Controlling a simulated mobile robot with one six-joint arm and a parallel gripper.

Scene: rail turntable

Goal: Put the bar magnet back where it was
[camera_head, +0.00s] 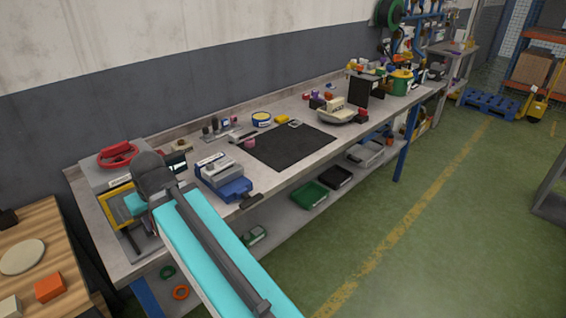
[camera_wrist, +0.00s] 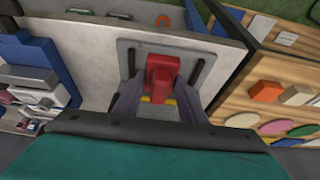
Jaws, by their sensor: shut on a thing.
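My gripper (camera_wrist: 158,94) shows in the wrist view with a grey finger on each side of a red block, the bar magnet (camera_wrist: 163,70) as far as I can tell. The fingers are shut on its near part. Behind it is a grey plate (camera_wrist: 198,45) with two dark slots, near the bench's front edge. I cannot tell whether the red block touches the plate. A bit of yellow shows low between the fingers. In the head view my arm hides the fingertips and the held piece.
The grey bench (camera_head: 285,185) carries a grey-and-blue device (camera_head: 222,178), a black mat (camera_head: 290,147) and a red ring-shaped part (camera_head: 117,154) on a grey box. A wooden table (camera_head: 52,262) with coloured shapes stands at the left. Trays (camera_head: 309,194) lie on the lower shelf.

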